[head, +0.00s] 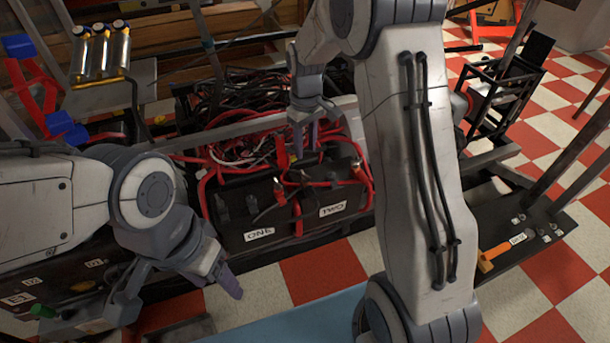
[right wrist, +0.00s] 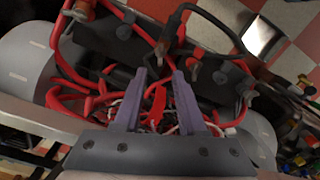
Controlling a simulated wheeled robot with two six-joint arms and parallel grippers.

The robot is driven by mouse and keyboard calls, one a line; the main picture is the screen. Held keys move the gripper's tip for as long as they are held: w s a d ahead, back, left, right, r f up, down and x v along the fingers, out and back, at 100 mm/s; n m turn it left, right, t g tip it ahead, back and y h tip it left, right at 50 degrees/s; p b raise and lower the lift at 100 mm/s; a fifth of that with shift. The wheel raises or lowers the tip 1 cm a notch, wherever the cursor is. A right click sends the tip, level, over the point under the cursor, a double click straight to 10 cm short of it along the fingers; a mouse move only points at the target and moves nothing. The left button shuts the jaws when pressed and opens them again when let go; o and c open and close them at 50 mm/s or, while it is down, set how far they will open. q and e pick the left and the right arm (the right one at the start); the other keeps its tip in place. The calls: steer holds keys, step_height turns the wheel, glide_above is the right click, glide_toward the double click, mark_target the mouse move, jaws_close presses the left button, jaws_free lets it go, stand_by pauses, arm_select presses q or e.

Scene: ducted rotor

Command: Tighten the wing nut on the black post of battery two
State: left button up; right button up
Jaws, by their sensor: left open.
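Battery two (head: 335,192) is a black box labelled TWO, beside battery one (head: 247,222). My right gripper (head: 303,140) points down behind the batteries. In the right wrist view its fingers (right wrist: 160,95) are apart over red cables, with no nut seen between them. My left gripper (head: 222,280) is open and empty, in front of battery one.
Red cables (head: 235,150) and black cables tangle behind the batteries. A metal rail (head: 230,127) crosses there. At the right, a dark board (head: 520,250) holds an orange-handled tool (head: 490,257). A blue surface (head: 290,318) is at the front. My right arm hides the area right of battery two.

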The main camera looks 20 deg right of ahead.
mark_target(305, 173)
step_height(305, 173, down, 9)
steer(key=b, duration=0.3)
steer(key=shift+r, duration=0.1)
jaws_close()
